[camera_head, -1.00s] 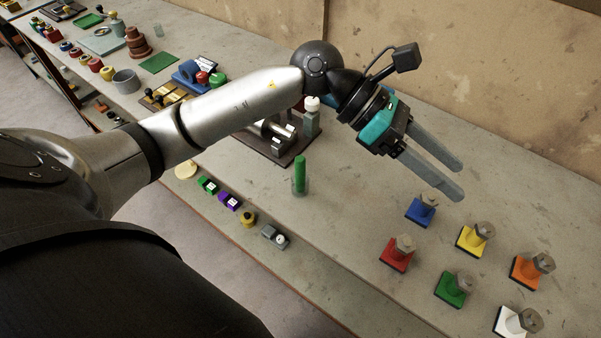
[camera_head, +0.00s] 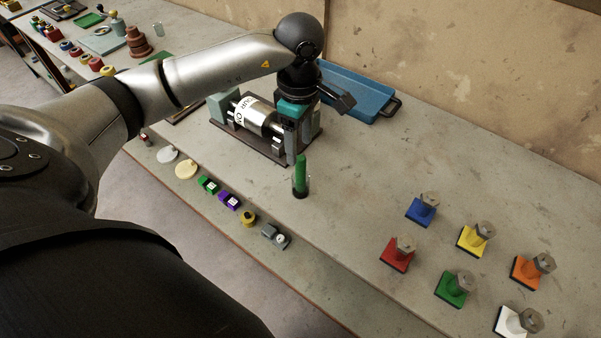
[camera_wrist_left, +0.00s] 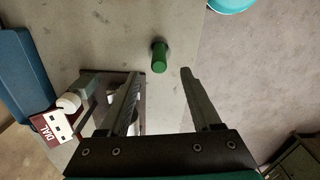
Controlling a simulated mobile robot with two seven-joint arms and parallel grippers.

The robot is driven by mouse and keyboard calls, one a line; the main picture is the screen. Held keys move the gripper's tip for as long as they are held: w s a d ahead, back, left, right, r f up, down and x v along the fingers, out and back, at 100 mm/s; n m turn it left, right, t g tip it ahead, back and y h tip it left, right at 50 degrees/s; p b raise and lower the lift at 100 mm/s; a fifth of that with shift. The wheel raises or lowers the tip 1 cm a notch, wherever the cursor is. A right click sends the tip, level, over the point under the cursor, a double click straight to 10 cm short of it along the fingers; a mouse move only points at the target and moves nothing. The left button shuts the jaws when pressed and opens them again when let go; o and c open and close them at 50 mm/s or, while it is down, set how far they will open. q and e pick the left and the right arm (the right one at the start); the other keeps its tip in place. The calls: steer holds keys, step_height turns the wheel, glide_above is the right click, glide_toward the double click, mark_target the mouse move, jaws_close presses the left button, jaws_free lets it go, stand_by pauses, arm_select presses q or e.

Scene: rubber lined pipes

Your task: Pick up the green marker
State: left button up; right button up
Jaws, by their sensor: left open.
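The green marker (camera_head: 302,170) stands upright in a small see-through cup (camera_head: 300,190) on the workbench. My left gripper (camera_head: 291,158) points down just behind and to the left of the marker in the head view, with its fingers close to the marker's top. In the left wrist view the marker (camera_wrist_left: 159,57) lies between the lines of the two spread fingers, a little beyond their tips (camera_wrist_left: 160,72). The left gripper is open and holds nothing. My right gripper is in neither view.
A fixture with a labelled cylinder (camera_head: 257,117) stands close behind the left gripper. A blue tray (camera_head: 353,91) lies by the wall. Small items line the front edge. Bench between is clear.

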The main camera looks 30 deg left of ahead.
mark_target(300, 168)
arm_select(q)
step_height(300, 168, down, 8)
steer(key=shift+f, duration=0.15)
jaws_close()
stand_by(0.7)
